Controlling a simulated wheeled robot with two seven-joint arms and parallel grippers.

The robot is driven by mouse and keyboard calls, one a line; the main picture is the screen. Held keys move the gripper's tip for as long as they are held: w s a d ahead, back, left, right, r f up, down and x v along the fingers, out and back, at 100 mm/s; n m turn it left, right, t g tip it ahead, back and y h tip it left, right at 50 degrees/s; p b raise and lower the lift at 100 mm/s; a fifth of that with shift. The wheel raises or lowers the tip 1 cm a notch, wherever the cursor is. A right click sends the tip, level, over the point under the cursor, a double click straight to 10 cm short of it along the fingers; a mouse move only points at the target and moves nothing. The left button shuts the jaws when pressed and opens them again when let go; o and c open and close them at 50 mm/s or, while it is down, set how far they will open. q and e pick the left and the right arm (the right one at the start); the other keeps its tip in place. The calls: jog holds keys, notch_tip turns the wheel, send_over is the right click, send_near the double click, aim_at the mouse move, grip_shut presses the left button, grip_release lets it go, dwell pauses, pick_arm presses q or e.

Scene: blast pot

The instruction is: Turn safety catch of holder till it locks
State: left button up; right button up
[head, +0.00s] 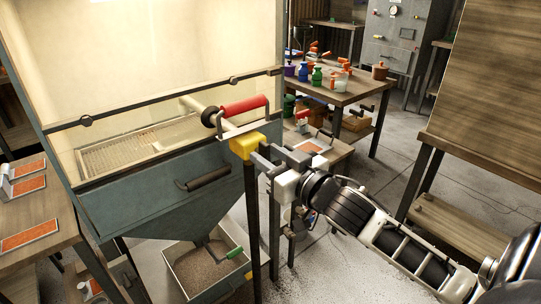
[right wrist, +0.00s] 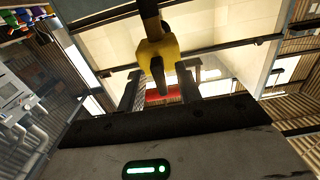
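A yellow holder head (head: 246,145) sits on top of a dark upright post (head: 253,220) at the front right corner of the blast cabinet. It also shows in the right wrist view (right wrist: 157,48), with a short dark prong (right wrist: 158,78) pointing down from it, which may be the safety catch. My right gripper (head: 262,159) is just right of the yellow head. Its two fingers are apart, and in the right wrist view the prong lies between them (right wrist: 160,84); I cannot tell whether they touch it. My left gripper is not in view.
A black handle (head: 208,179) is on the cabinet front. A bin of grit (head: 205,268) stands below. A bench with bottles (head: 345,92) is behind.

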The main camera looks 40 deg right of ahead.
grip_shut()
